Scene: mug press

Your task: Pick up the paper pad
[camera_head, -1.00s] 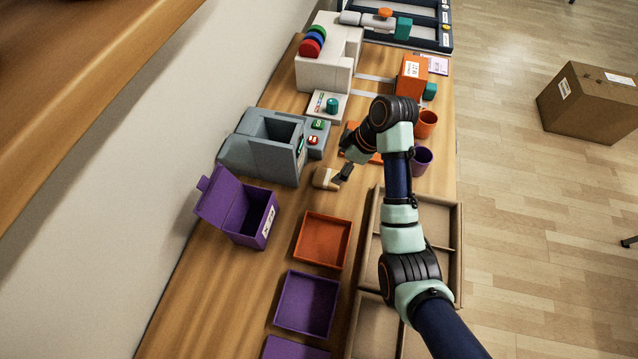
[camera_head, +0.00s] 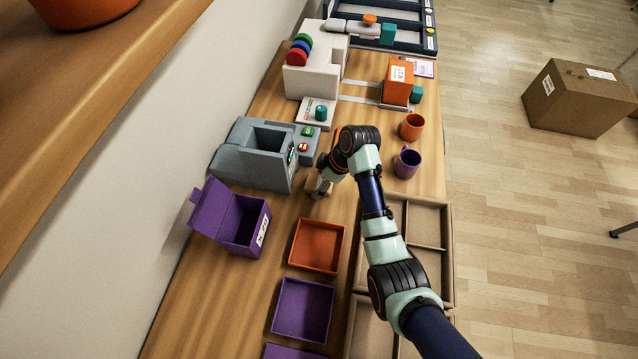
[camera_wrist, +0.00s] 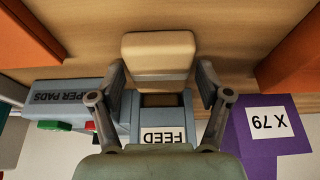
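A cream-and-tan block, which looks like the paper pad (camera_head: 316,187), stands on the wooden table in front of the grey machine. In the wrist view the pad (camera_wrist: 158,52) lies ahead of my fingertips, between their lines. My gripper (camera_wrist: 160,85) is open, with one finger on each side and nothing clearly clamped. In the head view my gripper (camera_head: 326,180) is right at the pad and partly covers it. Whether the fingers touch it I cannot tell. The grey machine (camera_head: 262,173) shows its labels "PAPER PADS" and "FEED" in the wrist view (camera_wrist: 165,137).
An open purple box (camera_head: 240,222), an orange tray (camera_head: 317,246) and a purple tray (camera_head: 302,310) lie nearby. A divided cardboard tray (camera_head: 447,250) is under my arm. An orange mug (camera_head: 412,127) and a purple mug (camera_head: 407,163) stand to the right. A white press (camera_head: 315,72) stands behind.

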